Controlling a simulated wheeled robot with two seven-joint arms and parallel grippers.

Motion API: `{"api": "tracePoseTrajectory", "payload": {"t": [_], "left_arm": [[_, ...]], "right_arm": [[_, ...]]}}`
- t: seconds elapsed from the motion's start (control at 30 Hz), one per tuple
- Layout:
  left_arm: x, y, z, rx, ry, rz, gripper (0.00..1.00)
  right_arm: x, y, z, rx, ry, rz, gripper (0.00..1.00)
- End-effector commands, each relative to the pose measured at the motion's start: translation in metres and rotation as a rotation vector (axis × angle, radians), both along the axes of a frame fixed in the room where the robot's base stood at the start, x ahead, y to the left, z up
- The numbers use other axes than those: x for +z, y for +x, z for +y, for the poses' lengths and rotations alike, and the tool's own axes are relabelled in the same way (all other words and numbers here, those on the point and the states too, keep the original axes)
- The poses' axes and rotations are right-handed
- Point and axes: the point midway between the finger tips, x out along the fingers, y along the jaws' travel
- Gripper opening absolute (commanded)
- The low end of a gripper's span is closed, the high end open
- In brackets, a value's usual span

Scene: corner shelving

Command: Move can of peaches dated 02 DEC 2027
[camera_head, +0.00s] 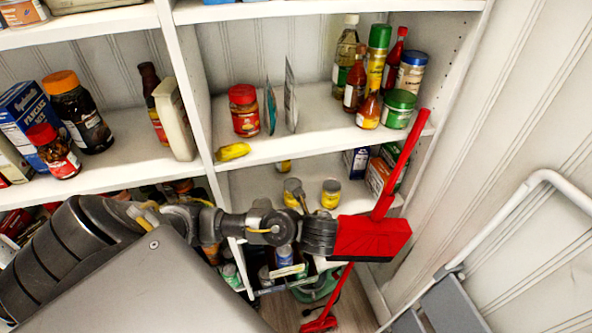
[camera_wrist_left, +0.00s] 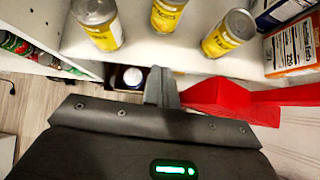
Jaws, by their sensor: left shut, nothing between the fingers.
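Three cans with yellow labels stand on the middle-lower shelf. In the head view they are a front left can (camera_head: 292,187), a back can (camera_head: 284,167) and a front right can (camera_head: 331,194). The left wrist view shows them as left (camera_wrist_left: 97,25), middle (camera_wrist_left: 167,15) and right (camera_wrist_left: 229,33). No date on them can be read. My left gripper (camera_wrist_left: 161,86) is shut and empty, just in front of the shelf edge and apart from the cans. In the head view my arm partly hides the front left can. My right gripper is not in view.
Boxes (camera_head: 381,176) stand right of the cans. A yellow packet (camera_head: 233,151) lies on the shelf above. A folded ladder (camera_head: 450,300) is at the right.

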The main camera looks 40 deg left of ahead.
Motion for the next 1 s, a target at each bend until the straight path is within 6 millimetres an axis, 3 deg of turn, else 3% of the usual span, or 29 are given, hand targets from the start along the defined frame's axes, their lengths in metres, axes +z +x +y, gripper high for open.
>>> {"api": "tracePoseTrajectory", "payload": {"t": [0.03, 0.13, 0.5, 0.73, 1.0], "left_arm": [[-0.012, 0.002, 0.003, 0.002, -0.001, -0.002, 0.00], [-0.023, 0.007, 0.010, 0.003, -0.001, -0.003, 0.00], [-0.065, 0.041, 0.055, 0.006, 0.002, 0.000, 0.00], [-0.063, 0.059, 0.076, 0.005, -0.002, 0.001, 0.00], [-0.065, 0.064, 0.082, 0.004, -0.004, 0.000, 0.00]], "right_arm": [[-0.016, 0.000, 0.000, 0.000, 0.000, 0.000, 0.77], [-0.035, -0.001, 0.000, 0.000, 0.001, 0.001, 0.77], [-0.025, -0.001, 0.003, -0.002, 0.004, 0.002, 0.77], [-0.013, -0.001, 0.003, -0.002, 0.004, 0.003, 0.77], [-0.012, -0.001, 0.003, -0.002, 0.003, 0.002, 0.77]]}}
